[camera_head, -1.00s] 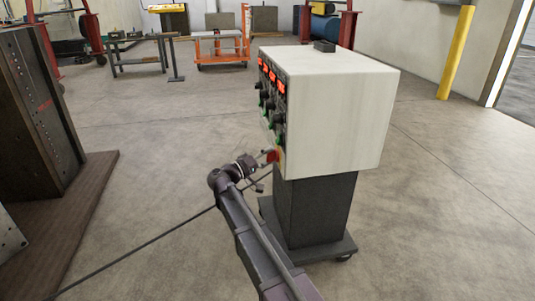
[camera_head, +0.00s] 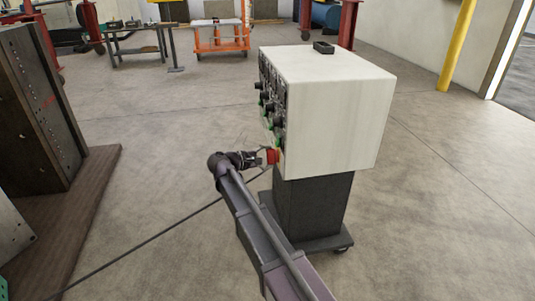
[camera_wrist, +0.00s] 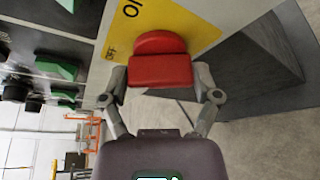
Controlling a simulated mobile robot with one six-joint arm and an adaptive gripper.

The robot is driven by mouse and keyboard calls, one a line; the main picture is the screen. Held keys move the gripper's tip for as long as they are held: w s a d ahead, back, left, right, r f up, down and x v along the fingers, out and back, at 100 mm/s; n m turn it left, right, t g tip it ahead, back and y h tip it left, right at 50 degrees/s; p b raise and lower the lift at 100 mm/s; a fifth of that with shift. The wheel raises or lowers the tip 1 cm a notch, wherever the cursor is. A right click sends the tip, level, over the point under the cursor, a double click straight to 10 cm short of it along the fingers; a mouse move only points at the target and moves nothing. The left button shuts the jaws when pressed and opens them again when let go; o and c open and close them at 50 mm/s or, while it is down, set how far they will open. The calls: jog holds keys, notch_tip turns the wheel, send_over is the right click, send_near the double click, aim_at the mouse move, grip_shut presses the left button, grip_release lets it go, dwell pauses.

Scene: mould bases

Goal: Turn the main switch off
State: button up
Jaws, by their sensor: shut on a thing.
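The main switch (camera_wrist: 160,68) is a red knob with a raised grip on a yellow plate (camera_wrist: 185,22) of the control cabinet (camera_head: 335,110). In the wrist view the plate has black lettering, with "OFF" near the left finger. My gripper (camera_wrist: 161,84) is shut on the red grip, one finger at each side of it. The displays on the cabinet front are dark.
The cabinet stands on a dark pedestal (camera_head: 312,208) with a castered base. A small dark box (camera_head: 323,47) lies on its top. Black knobs and green parts (camera_wrist: 55,68) sit near the switch. A dark mould block (camera_head: 40,110) stands at left. The floor between is clear.

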jog(key=shift+n+g+p, duration=0.4)
jog(key=shift+n+g, duration=0.2)
jog(key=shift+n, duration=0.2)
jog(key=shift+d, duration=0.1)
jog(key=o, duration=1)
jog(key=shift+c, duration=0.2)
jog(key=shift+f+m+t+b, duration=0.1)
jog(key=shift+m+t+b, duration=0.2)
jog(key=shift+m+b, duration=0.1)
